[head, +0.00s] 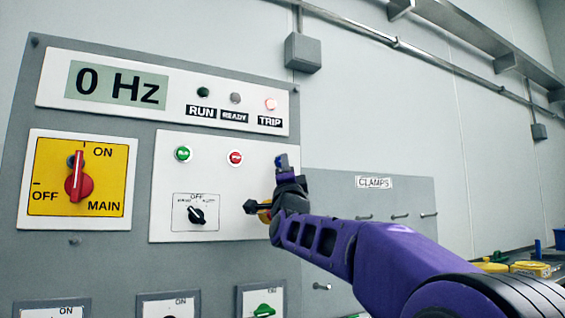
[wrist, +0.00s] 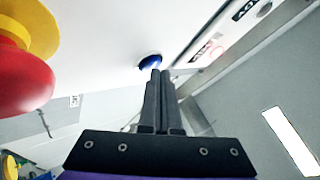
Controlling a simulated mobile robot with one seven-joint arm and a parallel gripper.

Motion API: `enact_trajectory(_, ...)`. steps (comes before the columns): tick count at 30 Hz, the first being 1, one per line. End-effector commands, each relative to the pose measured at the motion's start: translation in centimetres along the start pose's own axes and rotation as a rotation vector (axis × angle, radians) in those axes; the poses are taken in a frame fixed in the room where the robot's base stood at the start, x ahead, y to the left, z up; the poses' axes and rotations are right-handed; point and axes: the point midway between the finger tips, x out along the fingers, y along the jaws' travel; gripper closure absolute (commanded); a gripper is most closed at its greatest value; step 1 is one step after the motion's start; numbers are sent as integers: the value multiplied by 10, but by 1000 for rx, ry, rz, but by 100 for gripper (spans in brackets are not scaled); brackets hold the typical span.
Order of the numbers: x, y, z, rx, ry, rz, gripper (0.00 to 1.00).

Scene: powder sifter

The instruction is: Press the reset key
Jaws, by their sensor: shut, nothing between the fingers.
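The reset key appears to be the blue button (wrist: 150,62) on the white panel; its label is not readable. In the head view the blue button (head: 278,161) is largely covered by my gripper. My gripper (wrist: 157,72) is shut and empty, with its fingertips right at the button's lower edge in the wrist view. I cannot tell whether they touch it. In the head view my gripper (head: 283,165) is at the panel's right side, right of the red button (head: 236,157).
A red and yellow mushroom knob (wrist: 22,85) sits close left in the wrist view. The display (head: 117,85) reads 0 Hz and the TRIP lamp (head: 271,104) glows. A green button (head: 183,153), selector (head: 197,215) and main switch (head: 78,180) are left. Clamps board (head: 385,195) is right.

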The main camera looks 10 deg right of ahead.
Motion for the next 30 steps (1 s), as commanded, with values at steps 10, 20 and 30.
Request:
enact_trajectory(10,2,3,3,0,-1,1,100)
enact_trajectory(20,1,2,2,0,-1,1,100)
enact_trajectory(30,-10,-4,-5,-1,0,0,100)
